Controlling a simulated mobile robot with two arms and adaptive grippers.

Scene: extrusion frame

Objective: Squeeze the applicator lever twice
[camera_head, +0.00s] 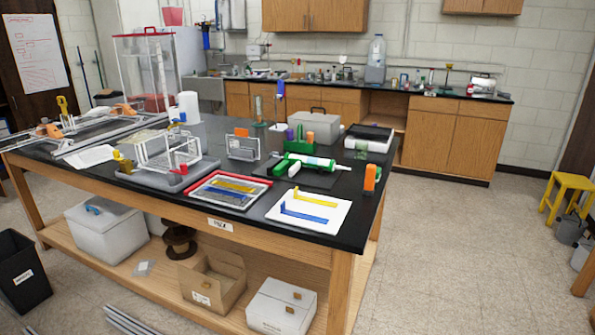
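The applicator appears to be the green and white tube-shaped tool (318,162) lying on a dark mat (318,181) on the right half of the black-topped bench. Neither of my grippers is in view, and nothing touches the applicator.
A white sheet with yellow and blue L-shaped pieces (309,215) lies in front of the mat. Left are a red-edged tray (193,192) and a white frame on a grey base (170,180). An orange block (370,178) stands at the right edge; a green caddy (313,131) stands behind.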

